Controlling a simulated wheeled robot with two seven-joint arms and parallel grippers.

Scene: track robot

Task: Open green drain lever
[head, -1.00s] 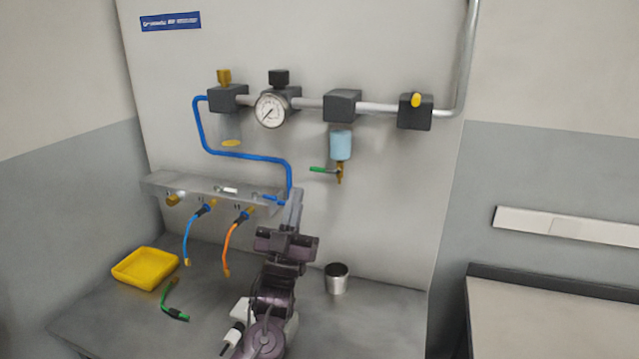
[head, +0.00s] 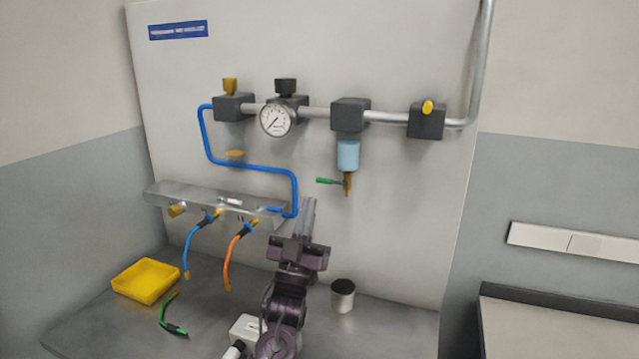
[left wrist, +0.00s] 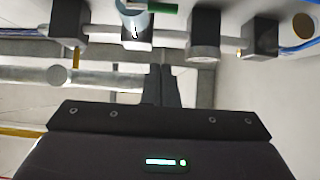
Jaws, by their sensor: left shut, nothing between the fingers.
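The green drain lever (head: 327,181) sticks out to the left at the brass drain (head: 347,184) under the light-blue filter bowl (head: 348,154). In the left wrist view the green lever (left wrist: 163,8) shows at the top edge, beside the bowl (left wrist: 137,20). My left gripper (head: 309,204) is shut and empty, pointing up, below and a little left of the lever and apart from it. Its fingers (left wrist: 160,84) are together in the left wrist view. My right gripper is not in view.
A pressure gauge (head: 276,120) and a grey pipe (head: 391,117) run along the panel above. A manifold (head: 190,194) with blue and orange hoses is at left. A yellow tray (head: 146,281), a green-ended hose (head: 174,328) and a metal cup (head: 343,296) are on the table.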

